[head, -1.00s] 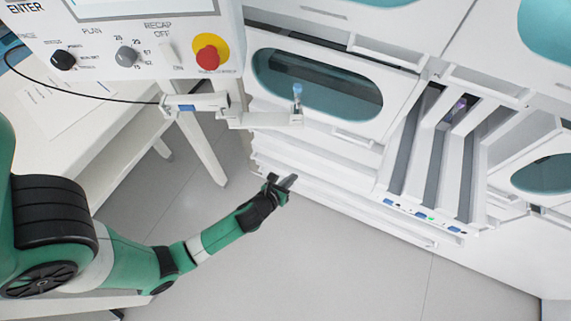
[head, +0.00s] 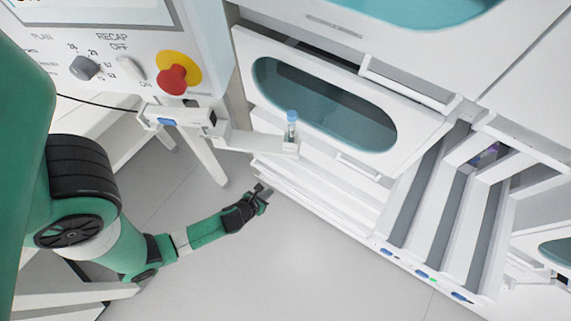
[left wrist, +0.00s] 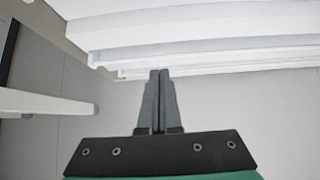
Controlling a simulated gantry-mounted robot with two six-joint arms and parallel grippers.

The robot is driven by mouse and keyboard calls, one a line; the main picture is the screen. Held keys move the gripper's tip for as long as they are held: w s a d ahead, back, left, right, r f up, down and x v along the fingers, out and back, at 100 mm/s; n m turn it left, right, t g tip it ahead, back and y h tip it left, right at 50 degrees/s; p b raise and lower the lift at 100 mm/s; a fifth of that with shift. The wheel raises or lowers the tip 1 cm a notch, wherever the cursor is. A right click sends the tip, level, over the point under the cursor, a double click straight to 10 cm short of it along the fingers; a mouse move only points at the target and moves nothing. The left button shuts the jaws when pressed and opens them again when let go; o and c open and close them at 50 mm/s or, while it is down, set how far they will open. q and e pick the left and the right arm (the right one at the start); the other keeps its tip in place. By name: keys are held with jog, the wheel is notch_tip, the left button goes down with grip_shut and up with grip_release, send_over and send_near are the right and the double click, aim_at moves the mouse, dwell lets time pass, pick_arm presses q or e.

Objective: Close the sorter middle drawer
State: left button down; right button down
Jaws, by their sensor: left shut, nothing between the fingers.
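The white sorter shows at the right of the head view, with three long slots floored in grey. The middle slot, which I take for the middle drawer (head: 446,222), has a small green light at its front end. How far it stands out is hard to tell. My left gripper (head: 262,193) is low, left of the sorter and apart from it, beside the lower white ledges. In the left wrist view the left gripper (left wrist: 160,75) is shut and empty, its fingertips just in front of white ledges. My right gripper is not in view.
A white rail arm (head: 250,141) carries a blue-capped tube (head: 291,126) above my left gripper. A control panel with a red button (head: 172,79) is at upper left. A teal-windowed cover (head: 325,105) is behind the rail. The floor (head: 290,265) in front is clear.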

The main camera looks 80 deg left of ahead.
aim_at(289, 174)
pick_arm(q)
jog(key=b+x, duration=0.2)
jog(key=x, duration=0.2)
jog(key=w+a+r+b+x, duration=0.1)
jog(key=b+x, duration=0.1)
jog(key=x, duration=0.2)
jog(key=r+b+x, duration=0.1)
jog(key=b+x, duration=0.1)
jog(key=x, duration=0.2)
jog(key=shift+w+a, duration=0.15)
jog(key=shift+w, duration=0.1)
jog(key=shift+w+a+r, duration=0.15)
